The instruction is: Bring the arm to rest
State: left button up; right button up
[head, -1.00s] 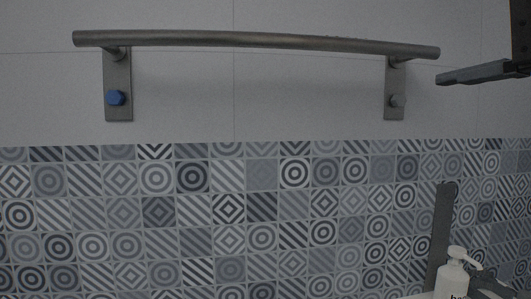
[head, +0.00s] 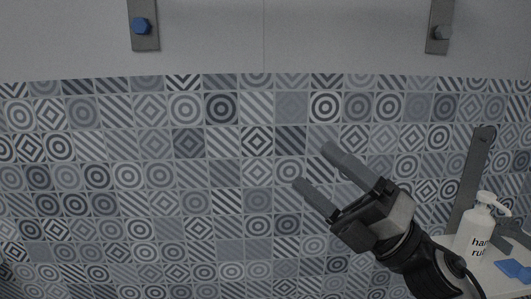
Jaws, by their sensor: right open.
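My right gripper (head: 322,168) is in the head view, right of the middle, in front of the patterned tile wall. Its two grey fingers point up and to the left and stand apart with nothing between them. My right arm comes in from the lower right. My left gripper is not in the head view.
A white pump bottle (head: 477,229) stands on a pale surface at the right, with a blue item (head: 514,269) beside it. A dark upright bar (head: 470,180) is behind the bottle.

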jog(key=d+f+m+t+h, duration=0.3)
jog(key=f+m+h, duration=0.5)
jog(key=f+m, duration=0.45)
jog(key=d+f+m+t+h, duration=0.35)
jog(key=f+m+h, duration=0.45)
jog(key=f+m, duration=0.45)
jog(key=s+f+m+g+h, duration=0.1)
jog(key=s+f+m+g, duration=0.2)
jog(key=s+f, duration=0.4)
jog(key=s+f+m+g+h, duration=0.2)
jog(key=s+f+m+g, duration=0.2)
jog(key=s+f, duration=0.4)
notch_tip(320, 180, down, 5)
jog(key=shift+d+f+m, duration=0.1)
jog(key=shift+d+m, duration=0.2)
jog(key=shift+m, duration=0.2)
